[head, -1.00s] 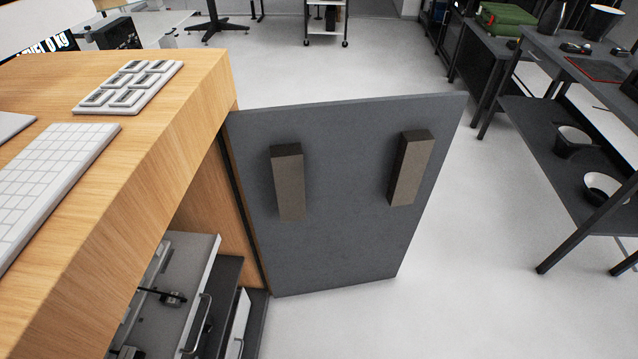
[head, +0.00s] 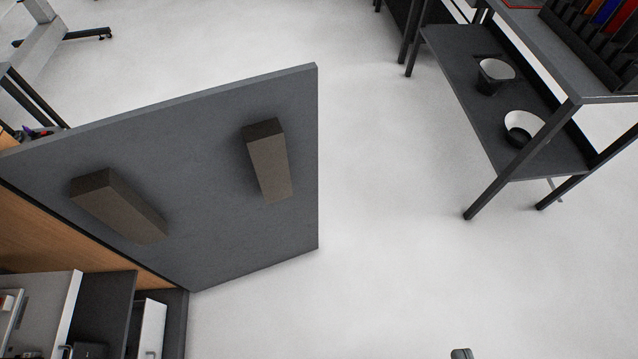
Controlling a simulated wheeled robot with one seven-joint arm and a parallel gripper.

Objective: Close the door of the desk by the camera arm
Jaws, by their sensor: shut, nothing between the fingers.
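The desk door (head: 215,225) is a dark grey panel in the left half of the head view. It stands swung open, hinged on its left at the wooden desk (head: 70,235). Two blocky brown-grey pieces stick out from its face, one on the left (head: 120,207) and one on the right (head: 268,165). Only the tip of my gripper (head: 461,353) shows at the bottom edge, shut and empty. It is apart from the door, to the right of it and lower in the picture. The camera arm is not in view.
Inside the open desk are drawers or units with handles (head: 150,325) at lower left. A dark shelf table (head: 500,150) with two bowls stands at the upper right. The pale floor (head: 390,230) between door and table is clear.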

